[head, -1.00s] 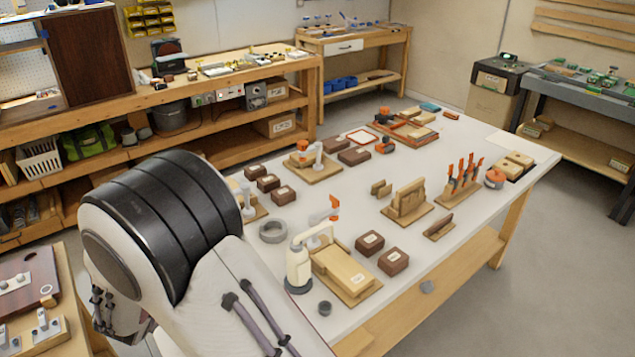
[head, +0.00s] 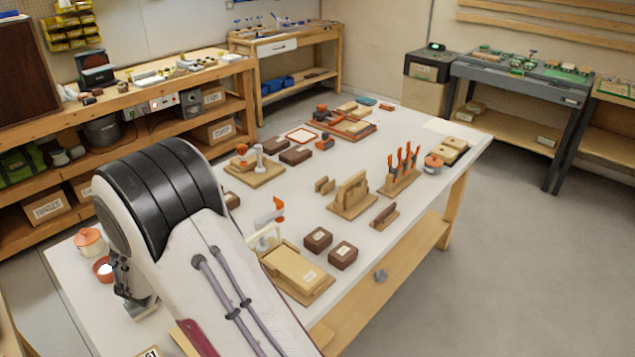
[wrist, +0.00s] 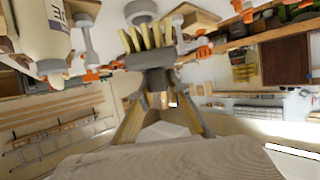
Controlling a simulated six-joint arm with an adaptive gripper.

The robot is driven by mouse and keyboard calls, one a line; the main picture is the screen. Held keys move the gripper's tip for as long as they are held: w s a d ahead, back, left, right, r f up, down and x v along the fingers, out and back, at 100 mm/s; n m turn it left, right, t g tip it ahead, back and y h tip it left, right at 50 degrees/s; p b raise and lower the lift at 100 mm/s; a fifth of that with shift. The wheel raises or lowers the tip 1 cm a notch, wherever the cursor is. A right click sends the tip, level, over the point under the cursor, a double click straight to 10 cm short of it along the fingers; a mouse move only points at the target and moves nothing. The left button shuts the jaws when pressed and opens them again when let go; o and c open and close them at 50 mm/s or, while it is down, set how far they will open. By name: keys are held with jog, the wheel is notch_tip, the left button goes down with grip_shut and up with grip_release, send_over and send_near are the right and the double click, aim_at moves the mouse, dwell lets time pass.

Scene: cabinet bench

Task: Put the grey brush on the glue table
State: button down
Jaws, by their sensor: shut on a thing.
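My gripper (wrist: 157,98) is shut on the grey brush (wrist: 152,57), whose pale yellow bristles point away from the fingers in the wrist view. In the head view my gripper (head: 132,285) shows partly behind my arm, over the left end of the white-topped table (head: 385,225); the brush cannot be made out there. This table carries clamps and wooden blocks and looks like the glue table. A cream bottle with a label (wrist: 42,28) is close by in the wrist view.
An orange-lidded pot (head: 89,241) and a rust-coloured cup (head: 103,269) stand close to my gripper. A wooden press block (head: 300,268), dark brown blocks (head: 318,239) and a rack of orange-handled tools (head: 402,170) stand further right. Bare white tabletop lies between them.

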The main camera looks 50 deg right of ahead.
jog(key=shift+f, duration=1.5)
jog(key=shift+f, duration=0.1)
notch_tip(320, 180, down, 6)
jog(key=shift+f, duration=0.1)
jog(key=shift+f, duration=1.8)
jog(key=shift+f, duration=0.15)
jog(key=c, duration=1.9)
grip_release()
